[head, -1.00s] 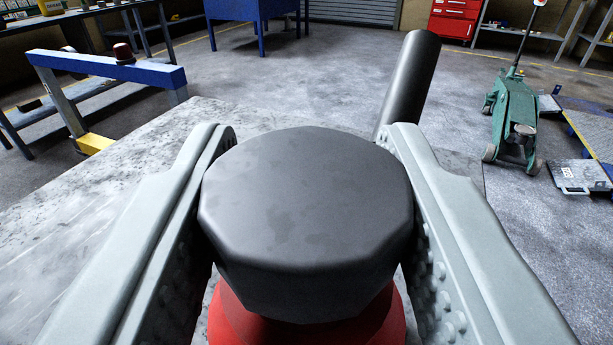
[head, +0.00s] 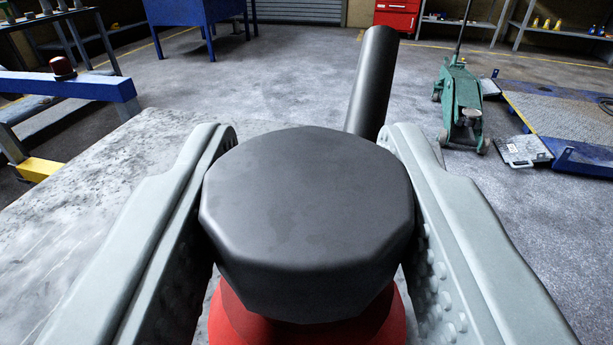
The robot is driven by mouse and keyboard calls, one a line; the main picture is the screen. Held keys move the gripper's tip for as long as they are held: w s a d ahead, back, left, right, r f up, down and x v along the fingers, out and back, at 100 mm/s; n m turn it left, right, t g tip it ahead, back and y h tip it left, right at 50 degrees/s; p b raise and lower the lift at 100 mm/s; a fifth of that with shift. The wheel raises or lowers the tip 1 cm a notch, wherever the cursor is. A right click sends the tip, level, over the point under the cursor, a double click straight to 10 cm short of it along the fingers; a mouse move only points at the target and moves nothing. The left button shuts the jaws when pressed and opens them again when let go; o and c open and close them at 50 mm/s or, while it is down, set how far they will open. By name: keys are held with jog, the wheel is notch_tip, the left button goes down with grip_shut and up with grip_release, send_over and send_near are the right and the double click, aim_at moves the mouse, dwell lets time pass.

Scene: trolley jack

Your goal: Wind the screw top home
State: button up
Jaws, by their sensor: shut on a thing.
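The black faceted screw top (head: 306,215) fills the middle of the head view. It sits over a red body (head: 305,318), of which only the upper part shows below the top. My gripper (head: 308,160) is shut on the screw top, with one grey finger against its left side and the other against its right side. A black cylinder, perhaps a spout or handle (head: 371,82), rises at a slant behind the top. The thread under the top is hidden.
The red body stands at a grey, worn tabletop (head: 90,225). Beyond lie a blue-and-yellow frame (head: 60,88) at left, a green trolley jack (head: 461,100) and a grey case (head: 523,150) at right. Open floor lies between.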

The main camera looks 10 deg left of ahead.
jog(key=shift+r, duration=0.1)
jog(key=o, duration=1)
jog(key=s+d, duration=0.1)
jog(key=s, duration=0.4)
jog(key=s+d, duration=0.1)
jog(key=s, duration=1.1)
jog(key=shift+s+d, duration=0.1)
jog(key=shift+d, duration=0.3)
